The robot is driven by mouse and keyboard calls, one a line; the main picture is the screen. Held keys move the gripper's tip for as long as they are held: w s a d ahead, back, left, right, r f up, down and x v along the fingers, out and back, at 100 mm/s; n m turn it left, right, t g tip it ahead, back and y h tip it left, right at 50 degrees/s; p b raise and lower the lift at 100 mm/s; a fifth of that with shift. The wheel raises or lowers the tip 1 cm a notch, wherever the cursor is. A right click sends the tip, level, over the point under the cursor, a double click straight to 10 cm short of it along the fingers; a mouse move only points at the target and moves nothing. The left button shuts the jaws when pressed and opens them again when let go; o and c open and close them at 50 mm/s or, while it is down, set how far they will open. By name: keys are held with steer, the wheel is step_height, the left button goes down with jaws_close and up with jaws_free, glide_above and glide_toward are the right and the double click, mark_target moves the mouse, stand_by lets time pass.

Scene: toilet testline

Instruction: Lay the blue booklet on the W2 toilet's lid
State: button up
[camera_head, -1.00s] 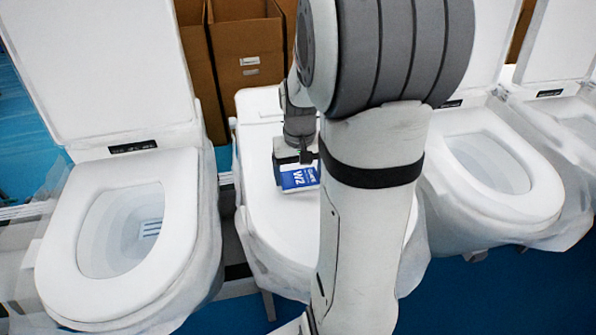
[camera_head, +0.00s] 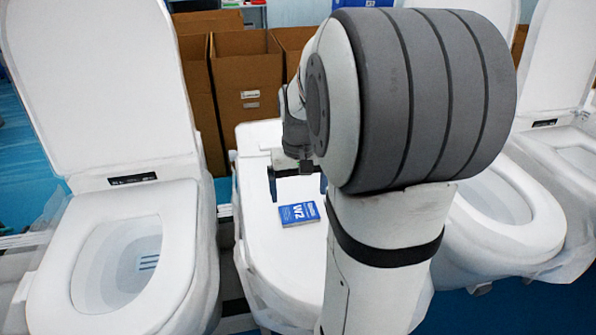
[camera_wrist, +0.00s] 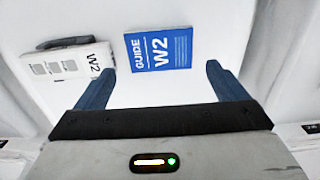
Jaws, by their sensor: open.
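The blue booklet (camera_head: 299,213), marked W2, lies flat on the closed white lid (camera_head: 270,250) of the middle toilet. In the wrist view the booklet (camera_wrist: 158,49) shows "GUIDE W2" and lies beyond the fingertips, apart from them. My gripper (camera_head: 297,190) is above the lid, behind the booklet in the head view. In the wrist view my gripper (camera_wrist: 160,75) has its two blue fingers spread wide with nothing between them. My own arm hides the right part of the lid in the head view.
A white W2 box with a dark handle (camera_wrist: 68,60) is beside the booklet in the wrist view. Toilets with raised lids stand to the left (camera_head: 110,250) and right (camera_head: 500,205). Cardboard boxes (camera_head: 245,85) stand behind. Bare lid lies left of the booklet.

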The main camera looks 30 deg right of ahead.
mark_target(299, 212)
step_height(299, 212, up, 6)
steer(key=s+a+f+n+t, duration=0.3)
steer(key=s+a, duration=0.9)
steer(key=shift+a, duration=0.35)
stand_by(0.7)
